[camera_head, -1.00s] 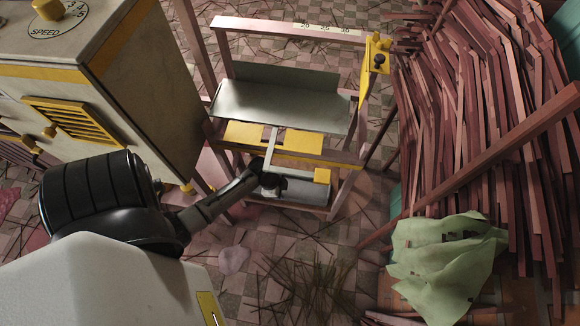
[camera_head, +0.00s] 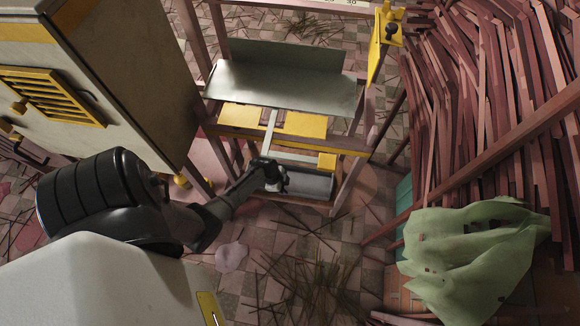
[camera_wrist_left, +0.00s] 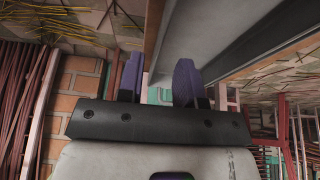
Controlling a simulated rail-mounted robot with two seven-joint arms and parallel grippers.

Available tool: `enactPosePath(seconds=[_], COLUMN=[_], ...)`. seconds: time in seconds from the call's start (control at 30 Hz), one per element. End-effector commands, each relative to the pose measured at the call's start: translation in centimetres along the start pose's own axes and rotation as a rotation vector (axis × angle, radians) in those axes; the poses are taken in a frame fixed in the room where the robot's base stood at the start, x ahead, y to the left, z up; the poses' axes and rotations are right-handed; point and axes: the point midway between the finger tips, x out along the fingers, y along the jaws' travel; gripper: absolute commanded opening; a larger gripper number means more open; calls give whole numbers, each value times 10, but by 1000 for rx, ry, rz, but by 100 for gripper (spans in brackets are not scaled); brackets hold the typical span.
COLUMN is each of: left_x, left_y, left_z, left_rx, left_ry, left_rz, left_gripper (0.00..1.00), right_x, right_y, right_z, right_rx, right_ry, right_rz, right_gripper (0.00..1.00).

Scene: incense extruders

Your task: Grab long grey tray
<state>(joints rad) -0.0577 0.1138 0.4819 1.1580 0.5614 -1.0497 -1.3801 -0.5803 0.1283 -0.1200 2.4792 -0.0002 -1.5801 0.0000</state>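A long grey tray (camera_head: 306,184) lies low in the wooden stand in the head view, its left end hidden by my left gripper (camera_head: 272,174). The gripper is at that left end; I cannot tell there whether it touches. In the left wrist view my left gripper (camera_wrist_left: 158,78) has its two purple fingers apart, with a gap between them. A long grey surface (camera_wrist_left: 205,35) runs just beyond the fingers at the upper right, probably the tray. Nothing is clearly held. My right gripper is not in view.
A wider grey metal sheet (camera_head: 282,88) and yellow plates (camera_head: 305,124) sit higher in the wooden stand (camera_head: 212,62). A large grey cabinet (camera_head: 125,75) stands left. Incense sticks (camera_head: 480,110) and a green cloth (camera_head: 470,245) are at the right. Sticks litter the tiled floor.

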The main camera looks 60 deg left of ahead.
Motion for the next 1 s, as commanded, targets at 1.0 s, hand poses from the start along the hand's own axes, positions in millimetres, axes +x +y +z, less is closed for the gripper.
enactPosePath(seconds=[1.0], left_x=[55], left_y=[0], left_z=[5], left_rx=[0], left_ry=[-2], left_rz=[0], left_gripper=[33], right_x=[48], right_y=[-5], right_z=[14], right_rx=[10], right_ry=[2], right_rz=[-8], right_gripper=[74])
